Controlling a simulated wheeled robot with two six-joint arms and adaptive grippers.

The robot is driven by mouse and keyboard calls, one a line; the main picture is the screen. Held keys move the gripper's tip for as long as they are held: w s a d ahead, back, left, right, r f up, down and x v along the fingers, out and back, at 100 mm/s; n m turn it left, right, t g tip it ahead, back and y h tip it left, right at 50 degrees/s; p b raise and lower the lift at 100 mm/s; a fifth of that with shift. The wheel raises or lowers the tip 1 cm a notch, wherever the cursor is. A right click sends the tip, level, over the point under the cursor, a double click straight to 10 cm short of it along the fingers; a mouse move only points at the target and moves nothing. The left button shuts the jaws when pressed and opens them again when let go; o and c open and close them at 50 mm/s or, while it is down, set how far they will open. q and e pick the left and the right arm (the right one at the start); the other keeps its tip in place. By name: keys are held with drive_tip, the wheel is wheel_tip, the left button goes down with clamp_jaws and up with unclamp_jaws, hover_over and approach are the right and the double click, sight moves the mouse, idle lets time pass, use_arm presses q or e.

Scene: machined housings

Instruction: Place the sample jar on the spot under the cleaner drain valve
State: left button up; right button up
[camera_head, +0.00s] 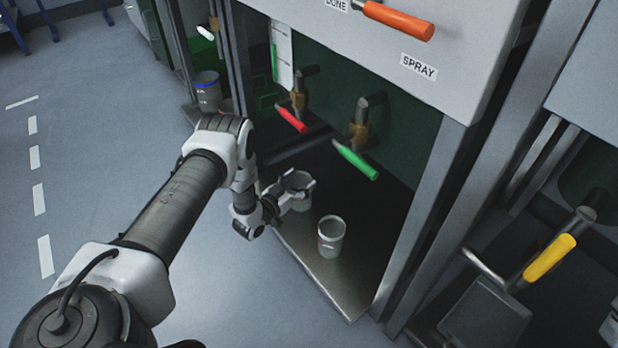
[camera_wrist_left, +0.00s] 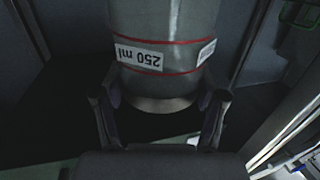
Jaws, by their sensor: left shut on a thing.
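My left gripper (camera_head: 293,192) is shut on a clear grey jar (camera_head: 301,205), over the metal shelf (camera_head: 290,239). In the left wrist view the jar (camera_wrist_left: 165,82) sits between the two fingers (camera_wrist_left: 160,108), with red lines and an upside-down "250 ml" label. I cannot tell whether its base touches the shelf. A second open jar (camera_head: 331,238) stands upright on the shelf, right of and nearer than the gripper. Above are a valve with a red handle (camera_head: 291,119) and one with a green handle (camera_head: 355,161). No marked spot is clearly visible. My right gripper is not in view.
A grey post (camera_head: 424,215) bounds the shelf on the right. An orange handle (camera_head: 398,20) by a "SPRAY" label is on the panel above. A yellow handle (camera_head: 549,257) is at the right. A jar with a blue band (camera_head: 207,91) stands in the bay to the left.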

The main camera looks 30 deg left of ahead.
use_arm(q)
drive_tip(key=shift+f, duration=0.75)
drive_tip(key=shift+r, duration=0.25)
drive_tip(key=shift+f, duration=0.15)
drive_tip(key=o, duration=1.4)
drive_tip(key=shift+c, duration=0.2)
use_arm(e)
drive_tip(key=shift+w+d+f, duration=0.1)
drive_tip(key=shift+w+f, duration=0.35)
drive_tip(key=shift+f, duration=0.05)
